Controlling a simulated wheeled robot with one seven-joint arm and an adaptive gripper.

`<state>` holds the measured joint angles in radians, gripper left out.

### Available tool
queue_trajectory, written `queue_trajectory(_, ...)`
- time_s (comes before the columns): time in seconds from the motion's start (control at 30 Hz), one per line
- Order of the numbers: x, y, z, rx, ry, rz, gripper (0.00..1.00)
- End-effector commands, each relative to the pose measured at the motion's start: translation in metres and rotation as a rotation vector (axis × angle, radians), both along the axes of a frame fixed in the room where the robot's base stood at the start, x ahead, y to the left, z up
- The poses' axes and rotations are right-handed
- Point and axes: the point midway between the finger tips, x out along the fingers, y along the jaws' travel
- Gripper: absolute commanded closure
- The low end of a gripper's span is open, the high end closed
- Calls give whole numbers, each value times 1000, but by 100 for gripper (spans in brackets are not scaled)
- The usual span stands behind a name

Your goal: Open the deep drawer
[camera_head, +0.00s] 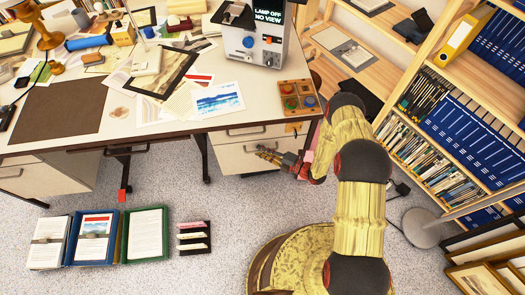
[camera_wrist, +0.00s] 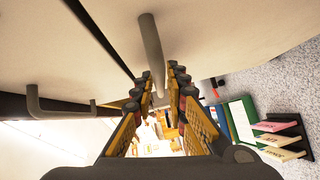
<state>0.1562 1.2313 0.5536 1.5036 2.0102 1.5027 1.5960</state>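The deep drawer (camera_head: 230,159) is the lower cream front in the desk's right pedestal. It looks shut. Its grey bar handle (camera_wrist: 151,42) shows at the top centre of the wrist view, and the far part of the bar lies between my fingertips. My gripper (camera_wrist: 157,84) is open, with one finger on each side of the bar; I cannot tell whether either finger touches it. In the head view, my gripper (camera_head: 268,154) is in front of the deep drawer and partly covers it.
The shallower upper drawer (camera_head: 228,135) is just above; its handle (camera_wrist: 62,108) shows at left in the wrist view. Coloured binders (camera_head: 95,238) and a small dark rack (camera_head: 193,238) stand on the floor at left. A bookshelf (camera_head: 440,130) stands at right. Floor before the pedestal is clear.

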Motion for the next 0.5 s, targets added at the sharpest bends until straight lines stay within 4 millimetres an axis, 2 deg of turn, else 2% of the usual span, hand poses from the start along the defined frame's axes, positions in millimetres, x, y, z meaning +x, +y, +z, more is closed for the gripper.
queue_trajectory(0.2, 0, 0, 0, 0, 0, 0, 100)
queue_trajectory(0.5, 0, 0, 0, 0, 0, 0, 100)
